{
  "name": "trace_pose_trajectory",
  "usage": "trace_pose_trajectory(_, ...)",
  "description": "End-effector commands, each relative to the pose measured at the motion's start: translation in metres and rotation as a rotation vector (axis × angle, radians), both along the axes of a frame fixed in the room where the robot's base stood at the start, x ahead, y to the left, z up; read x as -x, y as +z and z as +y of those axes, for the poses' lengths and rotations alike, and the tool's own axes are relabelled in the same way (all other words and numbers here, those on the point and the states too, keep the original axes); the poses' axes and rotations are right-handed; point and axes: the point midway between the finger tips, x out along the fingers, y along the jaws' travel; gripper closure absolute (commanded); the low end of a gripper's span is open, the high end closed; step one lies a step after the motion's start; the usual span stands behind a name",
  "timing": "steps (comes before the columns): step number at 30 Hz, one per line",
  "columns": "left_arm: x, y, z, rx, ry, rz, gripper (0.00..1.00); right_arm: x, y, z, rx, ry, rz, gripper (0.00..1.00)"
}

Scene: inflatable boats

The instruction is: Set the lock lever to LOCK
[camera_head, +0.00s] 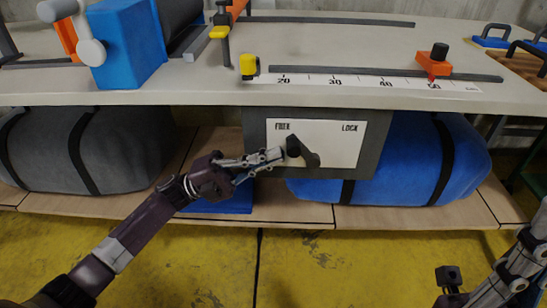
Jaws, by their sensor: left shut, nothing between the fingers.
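A lock panel with a white plate (338,143) hangs under the bench. A label that seems to read FREE is on its left, LOCK on its right. The black lock lever (310,157) sits left of the plate's middle, its thicker end slanting down to the right. My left gripper (281,155) is shut and empty, its tips at the left side of the lever. I cannot tell if they touch it. My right gripper (522,262) is at the lower right edge, partly cut off, away from the panel; its jaws cannot be read.
The bench top (350,40) overhangs the panel and carries a ruler (360,82), an orange slider (434,65) and a blue block (125,43). A grey bundle (120,150) and a blue bundle (400,160) lie on the shelf below. The yellow floor in front is clear.

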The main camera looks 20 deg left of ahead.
Motion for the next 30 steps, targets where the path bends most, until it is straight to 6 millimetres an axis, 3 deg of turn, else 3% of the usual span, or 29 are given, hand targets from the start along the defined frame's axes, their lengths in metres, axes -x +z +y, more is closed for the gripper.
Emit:
trace_pose_trajectory(15, -0.002, 0.003, -0.005, -0.001, 0.0, 0.002, 1.0, 0.0, -0.001, 0.0, 0.0, 0.0, 0.0, 1.0)
trace_pose_trajectory(30, -0.002, 0.007, -0.006, -0.041, 0.0, 0.012, 1.0, 0.0, 0.012, 0.0, 0.0, -0.001, 0.0, 1.0)
